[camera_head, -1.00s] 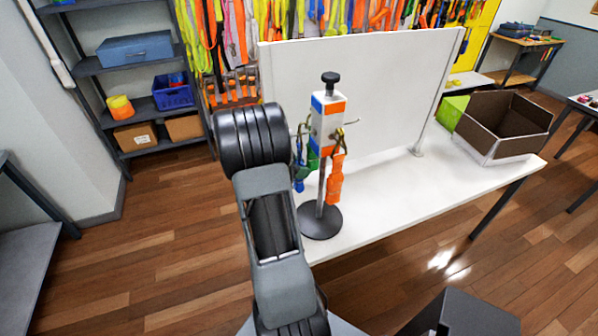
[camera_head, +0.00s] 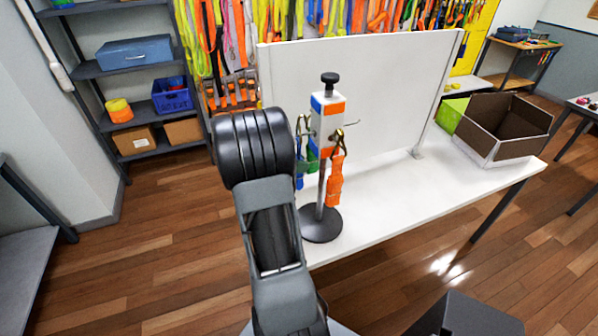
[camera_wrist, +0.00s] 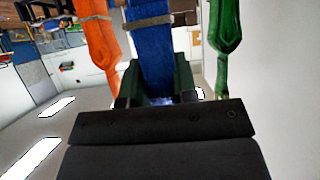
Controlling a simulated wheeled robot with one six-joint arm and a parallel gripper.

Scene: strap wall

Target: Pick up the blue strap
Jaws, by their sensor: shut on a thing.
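The blue strap (camera_wrist: 149,50) hangs in the middle of the wrist view, between the dark fingers of my gripper (camera_wrist: 158,92), which are shut on it. In the head view only a narrow part of the blue strap (camera_head: 299,181) shows beside my arm, at the left of the stand (camera_head: 321,200). My gripper is hidden behind my arm in the head view. An orange strap (camera_head: 335,182) hangs on the stand's right side, and a green strap (camera_head: 312,162) hangs behind. In the wrist view the orange strap (camera_wrist: 94,35) is left of the blue one and the green strap (camera_wrist: 224,30) right.
The stand is on a white table (camera_head: 400,195) with a white upright panel (camera_head: 355,95) behind it. An open brown box (camera_head: 500,125) and a green box (camera_head: 451,114) are at the table's right. The table's middle is clear.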

